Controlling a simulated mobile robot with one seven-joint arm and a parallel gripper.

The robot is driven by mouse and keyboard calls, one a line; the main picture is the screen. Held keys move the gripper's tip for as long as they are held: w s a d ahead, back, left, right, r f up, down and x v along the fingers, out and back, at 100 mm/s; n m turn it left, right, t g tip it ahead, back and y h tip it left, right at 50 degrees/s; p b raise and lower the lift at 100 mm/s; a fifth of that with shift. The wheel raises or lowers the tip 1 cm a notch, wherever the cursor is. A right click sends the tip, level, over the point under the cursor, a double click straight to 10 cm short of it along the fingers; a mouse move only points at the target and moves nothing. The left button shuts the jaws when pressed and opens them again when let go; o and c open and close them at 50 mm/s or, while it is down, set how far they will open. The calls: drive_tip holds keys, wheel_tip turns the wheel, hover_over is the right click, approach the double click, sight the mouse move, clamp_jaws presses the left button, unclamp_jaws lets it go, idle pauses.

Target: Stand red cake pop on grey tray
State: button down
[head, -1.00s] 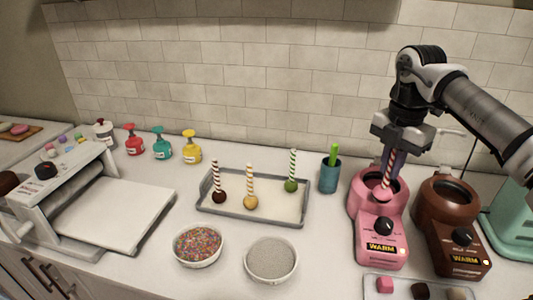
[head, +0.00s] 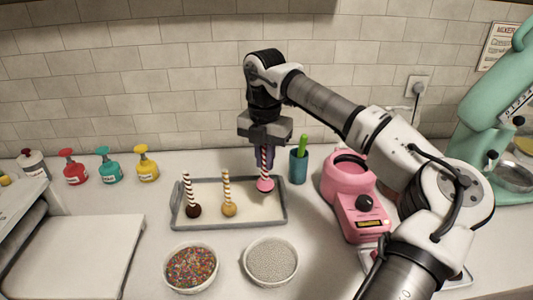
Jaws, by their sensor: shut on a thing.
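The task's red cake pop (head: 265,184) has a pink ball and a red-and-white striped stick. My gripper (head: 263,160) is shut on its stick, with the ball hanging down and the stick upright. The ball is in front of or over the right back part of the grey tray (head: 252,206); I cannot tell whether it touches the tray. A dark brown cake pop (head: 193,210) and a tan cake pop (head: 229,208) stand on the left and middle of the tray, striped sticks up. The green cake pop is not visible, probably hidden behind my gripper and the held pop.
A teal cup (head: 298,167) with a green thing in it stands just right of the tray. A pink melting pot (head: 348,180) is farther right. Bowls of coloured sprinkles (head: 190,268) and grey grains (head: 271,261) stand in front. Pump bottles (head: 109,167) stand back left.

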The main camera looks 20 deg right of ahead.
sight(266, 179)
drive_tip(key=shift+d+f+b, duration=0.1)
drive_tip(key=shift+f+b, duration=1.75)
drive_tip(key=shift+f, duration=1.2)
drive_tip(key=shift+f, duration=0.2)
drive_tip(key=shift+f+b, duration=0.45)
drive_tip(key=shift+b, duration=0.1)
drive_tip(key=c, duration=1.4)
unclamp_jaws()
drive_tip(key=shift+o, duration=0.2)
drive_tip(key=shift+r, duration=0.15)
